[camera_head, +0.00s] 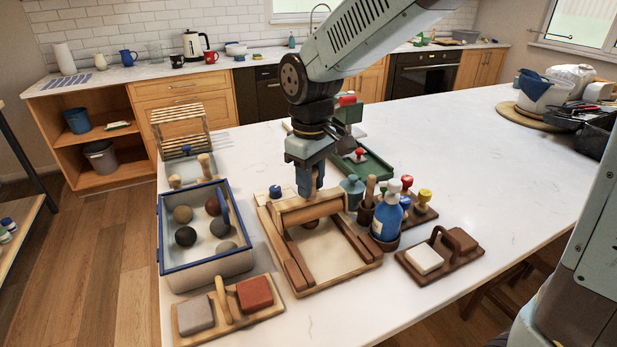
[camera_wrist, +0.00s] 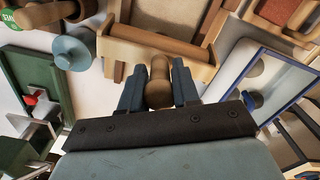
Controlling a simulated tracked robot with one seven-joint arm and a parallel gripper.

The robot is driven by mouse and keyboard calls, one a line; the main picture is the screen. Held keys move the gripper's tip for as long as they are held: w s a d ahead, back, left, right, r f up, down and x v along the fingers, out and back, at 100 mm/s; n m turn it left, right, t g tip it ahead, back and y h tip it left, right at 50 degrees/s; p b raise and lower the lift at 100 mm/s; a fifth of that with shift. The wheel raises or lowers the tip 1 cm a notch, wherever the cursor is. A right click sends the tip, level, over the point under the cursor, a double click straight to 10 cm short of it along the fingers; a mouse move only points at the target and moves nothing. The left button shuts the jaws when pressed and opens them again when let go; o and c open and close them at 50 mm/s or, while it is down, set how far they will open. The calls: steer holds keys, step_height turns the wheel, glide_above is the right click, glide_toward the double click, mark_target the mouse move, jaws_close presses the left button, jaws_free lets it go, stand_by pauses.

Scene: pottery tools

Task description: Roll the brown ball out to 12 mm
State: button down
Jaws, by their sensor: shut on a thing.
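A wooden rolling board (camera_head: 335,255) with a raised rail along each side lies on the counter. A wooden roller (camera_head: 308,211) spans its far end; it also shows in the wrist view (camera_wrist: 150,45). My gripper (camera_head: 308,192) points down and is shut on the roller's upright handle, whose rounded knob (camera_wrist: 158,88) sits between the fingers in the wrist view. A small brown ball (camera_head: 310,224) shows on the board just under the roller, its upper part hidden by it. I cannot tell whether the roller touches it.
A blue-rimmed tray (camera_head: 208,268) with several clay balls stands left of the board. A block stand (camera_head: 228,318) lies front left. A blue spray bottle (camera_head: 386,215), stamps (camera_head: 425,199) and a sponge holder (camera_head: 440,258) stand right.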

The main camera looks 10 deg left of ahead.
steer(key=shift+w, duration=0.1)
steer(key=shift+w+a+f, duration=0.25)
steer(key=shift+w+a, duration=0.1)
steer(key=shift+w, duration=0.1)
steer(key=shift+d+f, duration=0.1)
stand_by(1.6)
stand_by(1.8)
steer(key=shift+r, duration=3.4)
steer(key=shift+f, duration=0.15)
steer(key=shift+f, duration=2.15)
steer(key=shift+f, duration=0.95)
